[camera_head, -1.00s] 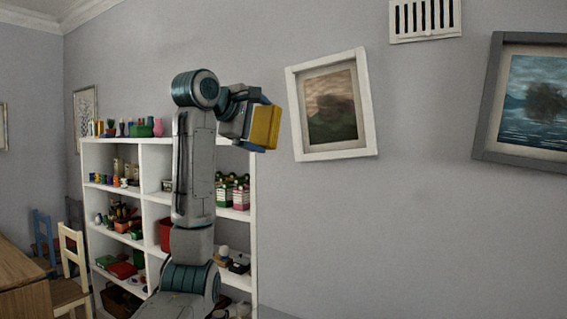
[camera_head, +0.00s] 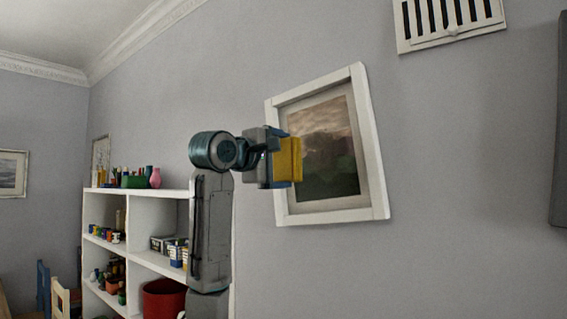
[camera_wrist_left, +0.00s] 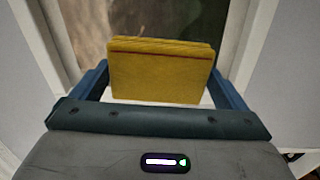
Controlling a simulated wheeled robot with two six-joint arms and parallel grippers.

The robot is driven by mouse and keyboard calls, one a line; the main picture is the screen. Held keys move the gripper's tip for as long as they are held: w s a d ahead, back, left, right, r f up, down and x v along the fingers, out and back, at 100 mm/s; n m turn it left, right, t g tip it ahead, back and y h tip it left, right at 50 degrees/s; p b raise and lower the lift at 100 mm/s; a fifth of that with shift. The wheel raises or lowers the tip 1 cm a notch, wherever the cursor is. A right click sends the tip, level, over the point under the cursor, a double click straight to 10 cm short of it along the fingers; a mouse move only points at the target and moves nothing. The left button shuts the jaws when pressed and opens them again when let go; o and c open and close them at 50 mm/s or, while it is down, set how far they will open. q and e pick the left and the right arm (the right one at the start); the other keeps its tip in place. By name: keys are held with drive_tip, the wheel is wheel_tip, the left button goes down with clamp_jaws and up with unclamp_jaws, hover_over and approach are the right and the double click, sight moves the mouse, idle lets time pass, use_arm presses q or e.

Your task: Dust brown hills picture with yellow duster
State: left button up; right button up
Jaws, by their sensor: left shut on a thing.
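The brown hills picture (camera_head: 335,165) hangs on the grey wall in a white frame, tilted a little. My left gripper (camera_head: 283,160) is shut on the yellow duster (camera_head: 289,160), which overlaps the picture's left part in the head view. In the left wrist view the yellow duster (camera_wrist_left: 160,75) sits between the blue fingers of my left gripper (camera_wrist_left: 160,85), with the brown picture (camera_wrist_left: 135,20) and its white frame behind it. I cannot tell whether the duster touches the picture. My right gripper is not in view.
A white wall vent (camera_head: 450,20) is above and right of the picture. A white shelf unit (camera_head: 155,226) with several small items and a red bin (camera_head: 163,299) stands at the left. A dark frame edge (camera_head: 560,130) shows at the far right.

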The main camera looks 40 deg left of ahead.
use_arm(q)
drive_tip(key=shift+w+r, duration=0.1)
drive_tip(key=shift+r, duration=0.2)
drive_tip(key=shift+w+r+p, duration=0.1)
drive_tip(key=shift+w+p, duration=0.1)
drive_tip(key=shift+p, duration=0.3)
drive_tip(key=shift+w, duration=0.35)
drive_tip(key=w, duration=0.1)
drive_tip(key=w+p, duration=0.1)
drive_tip(key=w, duration=0.1)
drive_tip(key=shift+a, duration=0.25)
drive_tip(key=shift+w+p, duration=0.35)
drive_tip(key=shift+p, duration=0.05)
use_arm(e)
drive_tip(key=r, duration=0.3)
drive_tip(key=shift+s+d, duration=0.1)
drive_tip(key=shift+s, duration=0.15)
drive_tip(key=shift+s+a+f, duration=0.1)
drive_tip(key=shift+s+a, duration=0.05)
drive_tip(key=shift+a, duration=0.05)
use_arm(q)
drive_tip(key=shift+w+a+p, duration=0.15)
drive_tip(key=shift+w+p, duration=0.25)
drive_tip(key=shift+w, duration=0.65)
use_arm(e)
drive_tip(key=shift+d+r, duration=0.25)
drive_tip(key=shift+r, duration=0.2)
